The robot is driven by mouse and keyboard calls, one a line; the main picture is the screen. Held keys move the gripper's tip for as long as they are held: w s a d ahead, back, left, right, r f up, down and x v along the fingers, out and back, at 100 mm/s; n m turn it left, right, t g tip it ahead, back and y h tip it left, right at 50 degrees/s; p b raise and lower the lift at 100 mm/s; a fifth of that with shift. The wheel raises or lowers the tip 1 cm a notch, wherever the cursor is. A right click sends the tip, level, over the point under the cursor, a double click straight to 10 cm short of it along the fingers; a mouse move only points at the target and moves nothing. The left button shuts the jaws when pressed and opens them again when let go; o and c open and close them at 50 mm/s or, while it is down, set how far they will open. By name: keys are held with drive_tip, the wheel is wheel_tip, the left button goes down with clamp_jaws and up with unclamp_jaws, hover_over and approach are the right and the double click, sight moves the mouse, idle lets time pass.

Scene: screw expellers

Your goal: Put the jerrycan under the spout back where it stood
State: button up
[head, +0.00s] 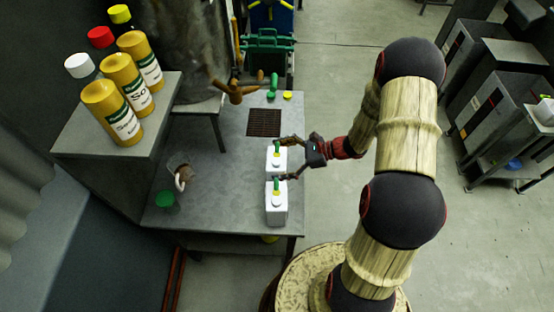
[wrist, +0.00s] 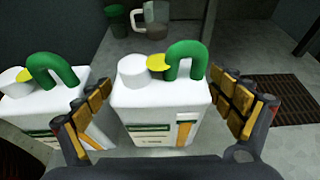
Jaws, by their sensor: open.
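Two white jerrycans with green handles and yellow pieces by their caps stand upright on the grey bench in the head view. The farther jerrycan (head: 276,163) is nearer the dark grate (head: 264,122); the nearer jerrycan (head: 277,208) is close beside it. My gripper (head: 281,160) is open around the farther one, reaching in from the right. In the wrist view this jerrycan (wrist: 160,112) stands between the spread fingers, and the other jerrycan (wrist: 42,105) is at left, partly behind a finger. A brown spout (head: 238,91) sits beyond the grate. Neither jerrycan is on the grate.
A glass jug (head: 181,174) and a green cup (head: 165,200) stand at the bench's left. Several yellow bottles (head: 124,78) stand on a raised shelf at left. Small green and yellow items (head: 287,96) lie beyond the grate. The grate is bare.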

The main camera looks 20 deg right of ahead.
idle(0.3)
drive_tip(key=shift+d+r, duration=0.1)
drive_tip(key=shift+r, duration=0.1)
drive_tip(key=p+v, duration=0.3)
drive_tip(key=v, duration=0.8)
drive_tip(key=s+a+r+n+h, duration=0.3)
drive_tip(key=s+r+n+h, duration=0.1)
drive_tip(key=r+n, duration=0.3)
drive_tip(key=s+a+r+n+h, duration=0.3)
drive_tip(key=s+r+n, duration=0.4)
drive_tip(key=r, duration=0.5)
drive_tip(key=s+a+r+n+h, duration=0.3)
drive_tip(key=s+r+n+h, duration=0.2)
drive_tip(key=r+n, duration=0.3)
drive_tip(key=shift+s+a+r+t, duration=0.3)
drive_tip(key=shift+s+r, duration=0.05)
drive_tip(key=shift+r, duration=0.6)
